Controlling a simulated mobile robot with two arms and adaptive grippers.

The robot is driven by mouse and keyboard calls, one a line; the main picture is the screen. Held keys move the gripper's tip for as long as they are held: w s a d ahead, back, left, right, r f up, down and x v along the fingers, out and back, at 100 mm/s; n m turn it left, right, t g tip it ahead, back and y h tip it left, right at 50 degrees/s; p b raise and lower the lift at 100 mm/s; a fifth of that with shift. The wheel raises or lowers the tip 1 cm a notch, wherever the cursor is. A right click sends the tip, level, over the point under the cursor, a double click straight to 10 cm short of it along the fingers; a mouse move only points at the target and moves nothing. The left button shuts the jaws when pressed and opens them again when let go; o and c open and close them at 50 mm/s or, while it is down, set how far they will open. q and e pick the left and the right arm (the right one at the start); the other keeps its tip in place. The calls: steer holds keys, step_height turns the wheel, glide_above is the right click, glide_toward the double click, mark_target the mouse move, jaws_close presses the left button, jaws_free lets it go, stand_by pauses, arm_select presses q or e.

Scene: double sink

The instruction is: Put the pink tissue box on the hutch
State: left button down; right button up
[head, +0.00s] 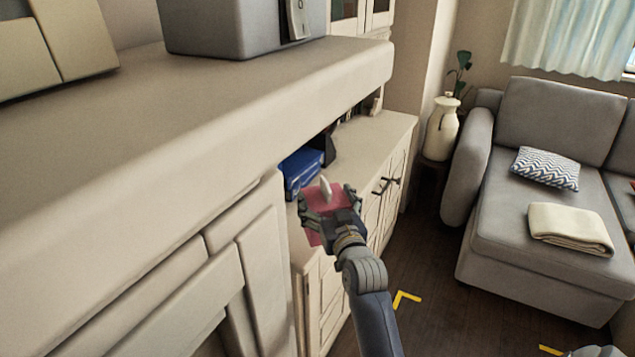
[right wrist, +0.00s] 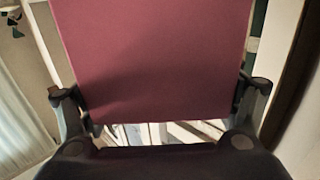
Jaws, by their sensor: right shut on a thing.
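The pink tissue box (head: 312,236) is held in my right gripper (head: 330,204), with a white tissue sticking out of its top. In the right wrist view, the box's pink face (right wrist: 155,60) fills the middle between the two fingers of the gripper (right wrist: 160,105). The gripper is shut on it. The hutch (head: 372,140) is a cream cabinet with a counter and dark door handles. In the head view the box is at the near end of its counter; I cannot tell whether they touch. My left gripper is not in view.
A blue object (head: 302,170) and a dark item stand on the counter just behind the box. A thick cream ledge (head: 190,110) fills the left foreground, with a grey box (head: 235,28) on it. A grey sofa (head: 540,220) and a vase (head: 442,128) are at the right.

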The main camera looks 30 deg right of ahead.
steer(key=w+f, duration=0.4)
steer(key=w, duration=0.7)
steer(key=shift+d+f, duration=0.3)
steer(key=shift+f, duration=0.05)
steer(key=shift+s+f, duration=0.1)
steer(key=o, duration=1)
steer(key=shift+o, duration=0.2)
steer(key=v, duration=1.2)
